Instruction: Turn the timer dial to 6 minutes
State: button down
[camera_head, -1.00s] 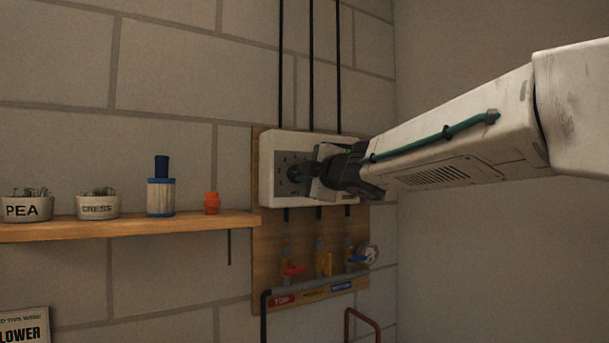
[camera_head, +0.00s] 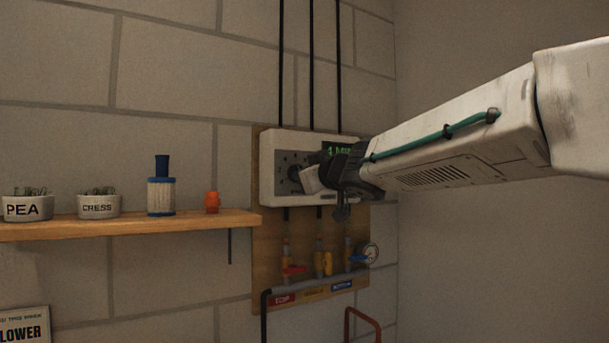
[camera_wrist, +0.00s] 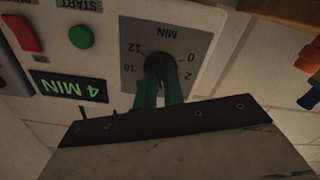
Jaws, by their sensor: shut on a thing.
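The white timer box (camera_head: 268,165) is mounted on a wooden board on the wall. Its dial (camera_wrist: 158,60) is dark and sits on a grey plate marked MIN, with 0, 2, 10 and 12 legible, upside down in the wrist view. My gripper (camera_wrist: 162,75) is shut on the dial, its green fingers covering much of it and some of the scale. The green display (camera_wrist: 68,87) reads 4 MIN; it is partly hidden by my wrist in the head view (camera_head: 338,151).
A green START button (camera_wrist: 82,37) and a red button (camera_wrist: 22,33) sit beside the dial plate. A wooden shelf (camera_head: 130,225) with pots, a filter and an orange piece stands left.

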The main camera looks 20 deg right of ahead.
jog(key=shift+f+m, duration=0.15)
jog(key=shift+m, duration=2.05)
jog(key=c, duration=1.5)
grip_release()
jog(key=shift+s, duration=0.15)
jog(key=s+d, duration=0.1)
jog(key=s, duration=0.6)
jog(key=shift+s+d, duration=0.25)
